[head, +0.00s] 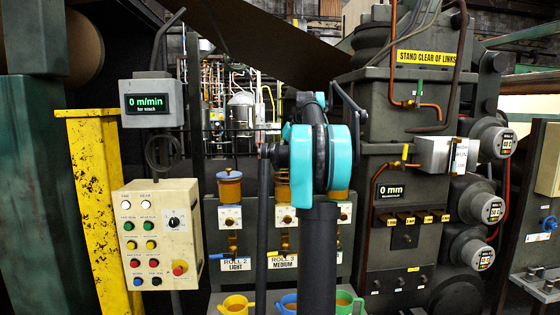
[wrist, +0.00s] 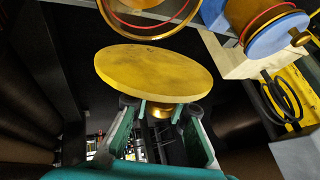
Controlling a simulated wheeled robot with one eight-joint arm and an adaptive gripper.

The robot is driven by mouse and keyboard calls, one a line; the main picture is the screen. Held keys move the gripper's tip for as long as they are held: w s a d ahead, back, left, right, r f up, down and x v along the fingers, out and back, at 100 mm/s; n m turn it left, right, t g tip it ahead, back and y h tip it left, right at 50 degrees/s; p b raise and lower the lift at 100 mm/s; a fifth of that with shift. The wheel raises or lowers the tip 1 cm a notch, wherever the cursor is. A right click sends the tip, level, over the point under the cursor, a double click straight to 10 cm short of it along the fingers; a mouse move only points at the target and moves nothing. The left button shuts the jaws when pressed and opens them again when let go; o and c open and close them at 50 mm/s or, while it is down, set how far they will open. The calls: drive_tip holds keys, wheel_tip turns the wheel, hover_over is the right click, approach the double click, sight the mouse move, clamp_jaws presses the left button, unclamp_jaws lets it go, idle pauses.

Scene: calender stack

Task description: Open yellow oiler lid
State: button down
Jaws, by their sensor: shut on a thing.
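The yellow oiler lid (wrist: 155,70) is a round, scuffed yellow disc in the middle of the wrist view. My gripper (wrist: 160,110) is shut on the brass knob (wrist: 161,111) of this lid, one finger on each side. Beyond the lid, at the top of the wrist view, is a brass oiler body (wrist: 148,33) with a red ring (wrist: 150,22). A dark gap shows between it and the lid, so the lid looks off the body. In the head view my arm hides the gripper, the lid and most of the oilers behind it.
An oiler with a blue lid (wrist: 277,35) is at the upper right of the wrist view; it is at left of my arm in the head view (head: 230,186). Yellow (head: 236,304), blue (head: 287,303) and green (head: 346,303) cups stand below. A button panel (head: 157,235) is left.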

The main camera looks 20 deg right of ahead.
drive_tip(key=g, duration=0.1)
drive_tip(key=w+g, duration=0.1)
drive_tip(key=g, duration=0.1)
drive_tip(key=shift+w+d+f+m+y, duration=0.2)
drive_tip(key=shift+w+m+y, duration=0.1)
drive_tip(key=shift+y, duration=0.1)
drive_tip(key=shift+w+d+f+g+y, duration=0.1)
drive_tip(key=shift+w+f+g+y, duration=0.05)
drive_tip(key=shift+g, duration=0.35)
drive_tip(key=shift+w+f+g+y, duration=0.1)
drive_tip(key=shift+g+y, duration=0.05)
drive_tip(key=shift+g, duration=0.35)
drive_tip(key=shift+w+f+m+g, duration=0.1)
drive_tip(key=shift+m+g, duration=0.2)
drive_tip(key=shift+g, duration=0.1)
drive_tip(key=c, duration=1.5)
unclamp_jaws()
drive_tip(key=shift+c, duration=0.2)
drive_tip(key=shift+t, duration=0.3)
